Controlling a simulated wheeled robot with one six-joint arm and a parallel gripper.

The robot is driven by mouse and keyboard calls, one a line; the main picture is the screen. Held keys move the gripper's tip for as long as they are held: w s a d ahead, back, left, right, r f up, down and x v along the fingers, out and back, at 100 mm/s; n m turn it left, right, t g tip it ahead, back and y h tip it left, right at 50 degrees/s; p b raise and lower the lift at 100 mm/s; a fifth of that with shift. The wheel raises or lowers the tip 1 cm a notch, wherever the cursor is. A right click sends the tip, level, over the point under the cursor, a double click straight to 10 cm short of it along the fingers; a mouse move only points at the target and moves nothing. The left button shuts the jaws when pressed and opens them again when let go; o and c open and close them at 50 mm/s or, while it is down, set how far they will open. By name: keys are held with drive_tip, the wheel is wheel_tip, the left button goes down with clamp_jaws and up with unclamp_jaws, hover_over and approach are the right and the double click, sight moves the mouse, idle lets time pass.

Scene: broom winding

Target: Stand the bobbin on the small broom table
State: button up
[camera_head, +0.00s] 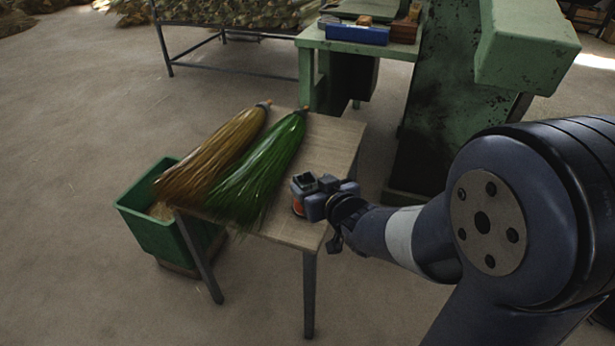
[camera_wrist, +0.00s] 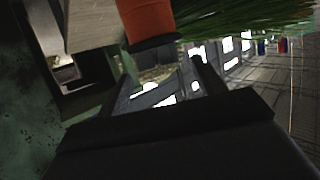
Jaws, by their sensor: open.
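The orange bobbin (camera_head: 297,206) is on the small broom table (camera_head: 335,150), near its right front edge. It appears upright, mostly hidden behind my gripper in the head view. My gripper (camera_head: 312,187) is over the table's right side, right beside the bobbin. In the wrist view, which looks upside down, the orange bobbin (camera_wrist: 148,18) with a dark end flange is at the top. My gripper (camera_wrist: 161,62) shows two spread fingers there, with nothing visible between them. Whether a finger touches the bobbin cannot be told.
A green broom (camera_head: 262,165) and a brown broom (camera_head: 215,152) lie on the table left of the bobbin. A green bin (camera_head: 150,228) stands at the table's left. A green machine (camera_head: 445,100) and a bench with a blue box (camera_head: 357,34) are behind.

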sight(303, 174)
drive_tip(key=p+v, duration=0.2)
drive_tip(key=v, duration=0.5)
drive_tip(key=shift+s, duration=0.35)
drive_tip(key=shift+d, duration=0.1)
drive_tip(key=b+x, duration=0.3)
drive_tip(key=x, duration=0.9)
drive_tip(key=shift+b, duration=0.3)
drive_tip(key=shift+w+r+p, duration=0.2)
drive_tip(key=shift+r+p, duration=0.1)
drive_tip(key=shift+r, duration=0.05)
drive_tip(key=shift+s+r+p, duration=0.1)
drive_tip(key=shift+r+p, duration=0.3)
drive_tip(key=shift+r, duration=0.65)
drive_tip(key=shift+f, duration=0.1)
